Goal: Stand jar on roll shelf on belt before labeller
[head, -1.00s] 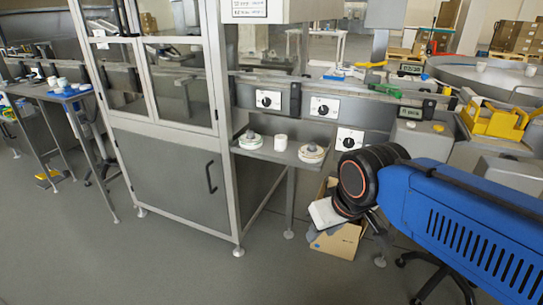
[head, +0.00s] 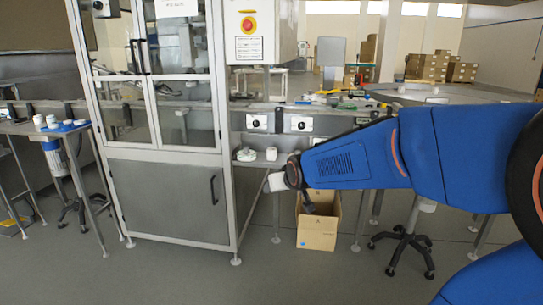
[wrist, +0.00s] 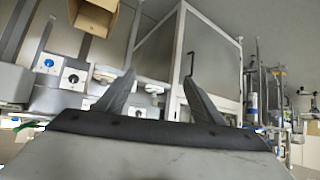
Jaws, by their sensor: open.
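The small white jar (head: 271,153) stands upright on the roll shelf (head: 259,163), just right of a pale label roll (head: 246,154). The arm's end hides the shelf's right part. The belt (head: 285,107) runs along the line behind and above the shelf. My gripper is dark and small in the head view (head: 308,204), in front of the shelf and lower. In the wrist view my gripper (wrist: 159,78) has its two fingers wide apart with nothing between them. Small white items on the shelf show beyond the fingers there, too small to tell apart.
A tall cabinet (head: 168,200) with glass doors stands left of the shelf. An open carton (head: 318,232) is on the floor below my arm. A wheeled stool base (head: 402,243) stands right. A side table (head: 62,130) with white jars is far left. The front floor is clear.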

